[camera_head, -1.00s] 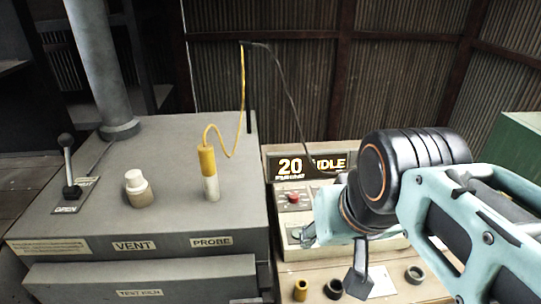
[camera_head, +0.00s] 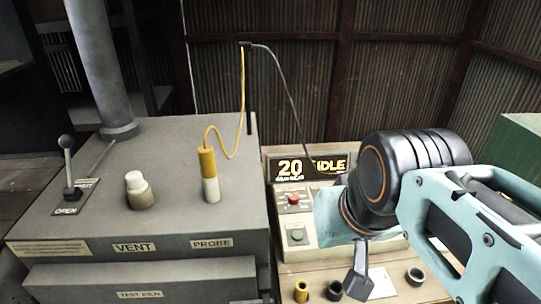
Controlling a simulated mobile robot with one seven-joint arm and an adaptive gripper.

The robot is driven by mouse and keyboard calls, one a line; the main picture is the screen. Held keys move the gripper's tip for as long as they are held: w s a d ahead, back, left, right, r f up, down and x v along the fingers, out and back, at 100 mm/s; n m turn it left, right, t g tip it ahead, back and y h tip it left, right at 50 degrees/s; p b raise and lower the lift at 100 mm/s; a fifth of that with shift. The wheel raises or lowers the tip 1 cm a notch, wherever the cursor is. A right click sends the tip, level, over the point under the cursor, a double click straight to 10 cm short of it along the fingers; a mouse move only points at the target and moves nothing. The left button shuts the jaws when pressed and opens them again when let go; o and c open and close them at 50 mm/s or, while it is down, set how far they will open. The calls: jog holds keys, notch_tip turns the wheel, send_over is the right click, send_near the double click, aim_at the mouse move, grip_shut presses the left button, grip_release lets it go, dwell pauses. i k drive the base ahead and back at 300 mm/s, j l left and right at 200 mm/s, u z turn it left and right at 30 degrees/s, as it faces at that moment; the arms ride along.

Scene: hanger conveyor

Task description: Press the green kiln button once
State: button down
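The green kiln button (camera_head: 297,236) is on the front of a pale control box (camera_head: 325,230), below a red button (camera_head: 293,200). Above them a display (camera_head: 308,167) reads "20" and "IDLE". My gripper (camera_head: 328,218) is just right of the green button, apart from it in the picture. Its light-blue end covers the right part of the box. Its fingertips cannot be made out, so whether it is open or shut does not show.
Left is the test kiln (camera_head: 130,275), with a lever (camera_head: 68,165) at OPEN, a white vent plug (camera_head: 138,190) and a yellow-white probe (camera_head: 209,175) on a cable. Several small rings (camera_head: 333,289) and a dark paddle-like piece (camera_head: 358,284) are at the front right.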

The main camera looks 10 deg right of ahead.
aim_at(296, 236)
jog(key=j+z, duration=0.55)
jog(key=z, duration=0.2)
jog(key=k+j+z, duration=0.15)
jog(key=z, duration=0.25)
jog(key=j+u, duration=0.15)
jog(key=z, duration=0.1)
